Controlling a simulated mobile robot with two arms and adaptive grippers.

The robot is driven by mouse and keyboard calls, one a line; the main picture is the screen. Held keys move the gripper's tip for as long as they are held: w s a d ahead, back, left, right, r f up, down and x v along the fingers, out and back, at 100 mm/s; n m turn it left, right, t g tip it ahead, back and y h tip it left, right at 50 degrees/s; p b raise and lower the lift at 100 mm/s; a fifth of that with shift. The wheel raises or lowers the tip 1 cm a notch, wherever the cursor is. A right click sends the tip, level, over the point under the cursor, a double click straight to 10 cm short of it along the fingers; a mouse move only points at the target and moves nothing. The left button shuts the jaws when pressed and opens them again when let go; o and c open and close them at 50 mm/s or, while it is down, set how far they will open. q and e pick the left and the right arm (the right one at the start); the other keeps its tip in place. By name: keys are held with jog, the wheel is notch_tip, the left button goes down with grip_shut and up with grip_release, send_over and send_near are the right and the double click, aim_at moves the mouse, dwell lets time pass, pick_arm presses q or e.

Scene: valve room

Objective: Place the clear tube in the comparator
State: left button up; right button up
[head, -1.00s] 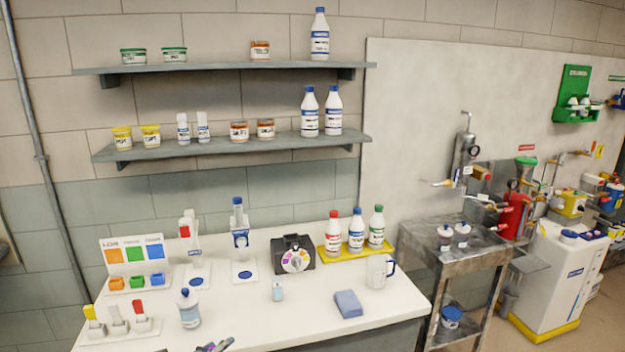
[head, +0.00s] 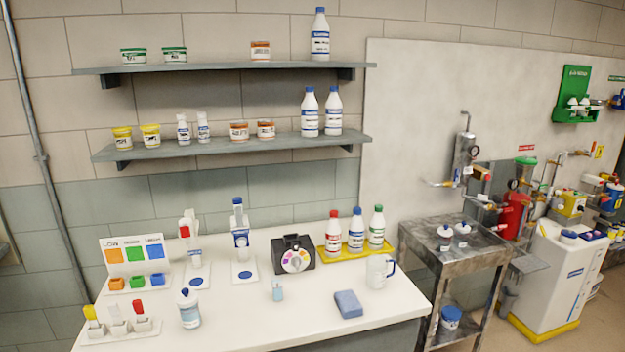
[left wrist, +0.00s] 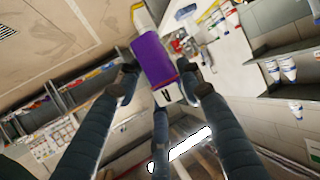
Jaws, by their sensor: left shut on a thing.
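A small clear tube with a pale blue lower part (head: 278,292) stands on the white counter in the head view. Behind it is the comparator (head: 294,254), a black box with a round coloured wheel on its front. The tube is outside it, on the counter. In the left wrist view my left gripper (left wrist: 158,72) is shut on a purple block-like thing (left wrist: 153,58) with a white marked end and a pale, yellowish far end. This gripper is out of the head view. My right gripper is in no view.
On the white counter (head: 240,310) are a blue sponge (head: 348,304), a clear jug (head: 379,271), a yellow tray of bottles (head: 340,254), a blue-capped bottle (head: 189,309) and a rack of coloured-topped items (head: 118,323). The front middle is clear.

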pick_arm(q)
jog(key=s+r, duration=0.1)
jog(key=s+r+m, duration=0.1)
jog(key=s, duration=0.1)
jog(key=shift+g+h, duration=0.4)
jog(key=shift+w, duration=0.1)
notch_tip(320, 180, down, 6)
jog(key=b, duration=0.5)
jog(key=shift+w+b, duration=0.15)
jog(key=shift+b, duration=0.2)
